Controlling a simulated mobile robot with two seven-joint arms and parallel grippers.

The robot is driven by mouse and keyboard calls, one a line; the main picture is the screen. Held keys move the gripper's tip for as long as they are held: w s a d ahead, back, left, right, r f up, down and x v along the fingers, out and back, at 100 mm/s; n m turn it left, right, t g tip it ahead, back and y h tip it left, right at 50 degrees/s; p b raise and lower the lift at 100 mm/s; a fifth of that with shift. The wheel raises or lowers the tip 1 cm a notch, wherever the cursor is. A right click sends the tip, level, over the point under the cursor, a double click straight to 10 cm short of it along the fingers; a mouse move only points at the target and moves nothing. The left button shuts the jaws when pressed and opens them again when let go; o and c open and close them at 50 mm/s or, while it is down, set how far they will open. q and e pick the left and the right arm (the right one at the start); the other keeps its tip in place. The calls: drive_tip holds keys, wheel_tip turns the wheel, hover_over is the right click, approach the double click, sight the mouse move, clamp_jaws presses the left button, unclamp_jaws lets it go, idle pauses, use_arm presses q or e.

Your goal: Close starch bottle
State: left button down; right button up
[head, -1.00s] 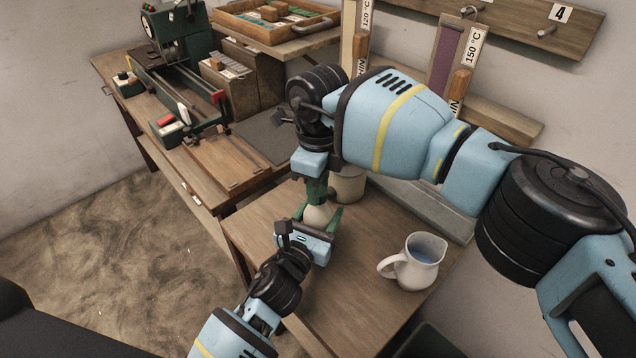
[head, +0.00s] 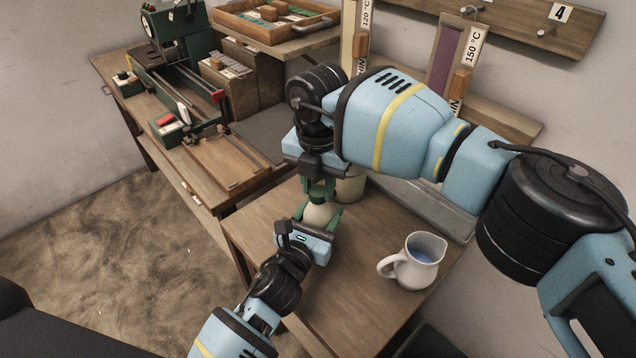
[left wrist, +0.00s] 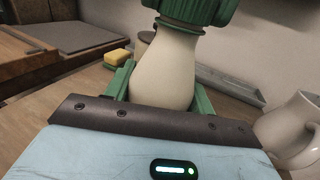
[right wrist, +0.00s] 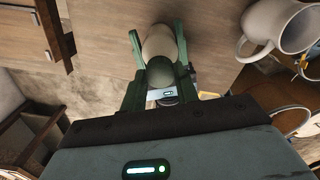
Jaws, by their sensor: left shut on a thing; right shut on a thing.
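The starch bottle (head: 318,213) is cream coloured and stands upright at the workbench's left side. In the left wrist view its rounded body (left wrist: 165,70) sits between the green fingers of my left gripper (head: 320,222), which is shut on it. A green ribbed cap (left wrist: 198,8) is at the top of the neck, above a dark ring. My right gripper (head: 318,190) points down from above and is shut on the cap, which also shows between its fingers in the right wrist view (right wrist: 160,73). Whether the cap is tight cannot be told.
A white jug (head: 415,268) with bluish liquid stands right of the bottle. A pale jar (head: 350,186) is close behind it. A yellow sponge (left wrist: 117,57) lies behind the bottle. The bench (head: 275,228) between has some free wood.

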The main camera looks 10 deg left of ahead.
drive_tip(key=o, duration=1.2)
wheel_tip(320, 180, up, 12)
drive_tip(key=shift+r, duration=0.1)
use_arm(q)
drive_tip(key=shift+c, duration=2.2)
unclamp_jaws()
drive_tip(key=shift+s+a, duration=0.25)
drive_tip(key=shift+s, duration=1.05)
drive_tip(key=shift+s+a, duration=0.25)
drive_tip(key=shift+s, duration=1)
drive_tip(key=shift+s+a, duration=0.25)
drive_tip(key=shift+s, duration=1.05)
use_arm(e)
drive_tip(key=shift+f, duration=0.5)
